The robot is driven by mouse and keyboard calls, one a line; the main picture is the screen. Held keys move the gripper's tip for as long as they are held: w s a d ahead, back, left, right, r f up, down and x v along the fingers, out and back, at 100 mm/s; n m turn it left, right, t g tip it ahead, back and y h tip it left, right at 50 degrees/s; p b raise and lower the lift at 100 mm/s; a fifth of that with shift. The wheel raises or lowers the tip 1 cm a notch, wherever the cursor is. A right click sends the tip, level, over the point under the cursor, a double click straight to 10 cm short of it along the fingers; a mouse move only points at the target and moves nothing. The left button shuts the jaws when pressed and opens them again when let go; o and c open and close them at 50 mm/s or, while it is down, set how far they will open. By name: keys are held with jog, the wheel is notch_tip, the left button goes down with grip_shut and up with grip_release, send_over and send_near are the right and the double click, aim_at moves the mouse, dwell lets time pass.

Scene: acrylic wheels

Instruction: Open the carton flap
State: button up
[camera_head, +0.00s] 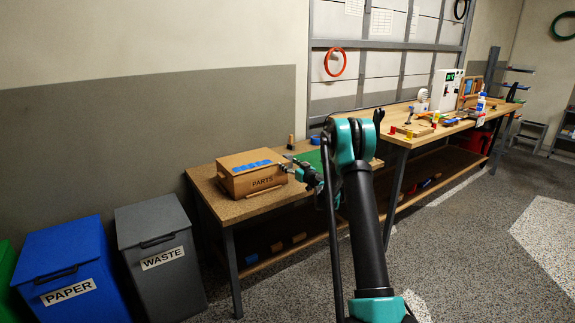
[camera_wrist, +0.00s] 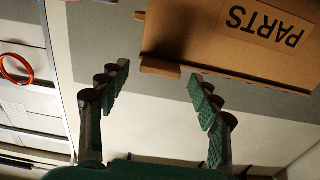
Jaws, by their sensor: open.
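The brown carton (camera_head: 253,183), labelled PARTS, stands on the low bench at the left. Its top looks closed, with blue patches along it. The wrist view shows the carton (camera_wrist: 200,45) upside down, with a small protruding tab (camera_wrist: 160,68) at its lid edge. My gripper (camera_head: 290,168) is at the carton's right end. In the wrist view my gripper (camera_wrist: 159,78) is open and empty. Its fingertips lie on either side of the tab, and I see no clear contact. Part of the gripper is hard to make out in the head view.
A taller workbench (camera_head: 400,125) with tools stands to the right. A grey waste bin (camera_head: 160,260) and a blue paper bin (camera_head: 70,270) stand left of the bench.

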jog(key=shift+x, duration=0.8)
jog(key=shift+c, duration=0.3)
grip_shut()
